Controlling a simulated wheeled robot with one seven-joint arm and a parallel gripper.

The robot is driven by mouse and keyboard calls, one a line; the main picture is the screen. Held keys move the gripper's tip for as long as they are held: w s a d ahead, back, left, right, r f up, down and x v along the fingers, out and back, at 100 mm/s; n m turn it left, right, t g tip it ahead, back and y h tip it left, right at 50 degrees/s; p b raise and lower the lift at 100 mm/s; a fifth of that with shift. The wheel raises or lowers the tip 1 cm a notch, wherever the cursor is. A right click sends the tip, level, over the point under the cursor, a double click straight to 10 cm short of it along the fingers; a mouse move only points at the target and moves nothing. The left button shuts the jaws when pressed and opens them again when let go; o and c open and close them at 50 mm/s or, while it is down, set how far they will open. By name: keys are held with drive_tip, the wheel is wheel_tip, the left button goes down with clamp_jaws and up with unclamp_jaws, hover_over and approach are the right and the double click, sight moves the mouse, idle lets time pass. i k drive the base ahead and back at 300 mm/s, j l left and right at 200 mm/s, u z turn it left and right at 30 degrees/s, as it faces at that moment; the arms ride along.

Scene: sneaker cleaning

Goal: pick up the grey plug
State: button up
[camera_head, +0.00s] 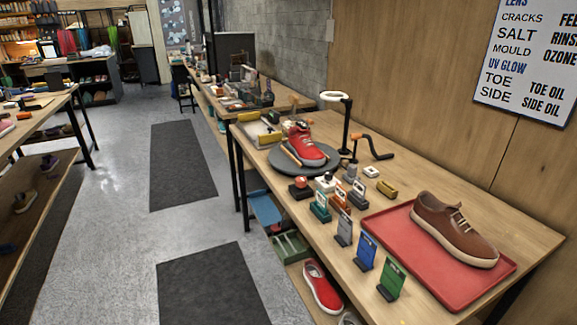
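I cannot pick out a grey plug for certain at this size. Small items crowd the workbench (470,215) on the right. Among them a grey upright card (345,229) stands on a dark foot, and a small grey piece (358,190) stands farther back. A white block (371,171) with a small orange mark lies near the orange-handled crank. My gripper is not in view.
A red sneaker (305,146) sits on a round dark turntable (284,164) beside a ring lamp (334,96). A brown shoe (453,228) rests on a red tray (400,235). Blue and green cards (391,279) line the front edge. The floor aisle (125,255) at left is open.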

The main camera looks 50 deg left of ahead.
sight(352, 171)
drive_tip(key=u, duration=1.1)
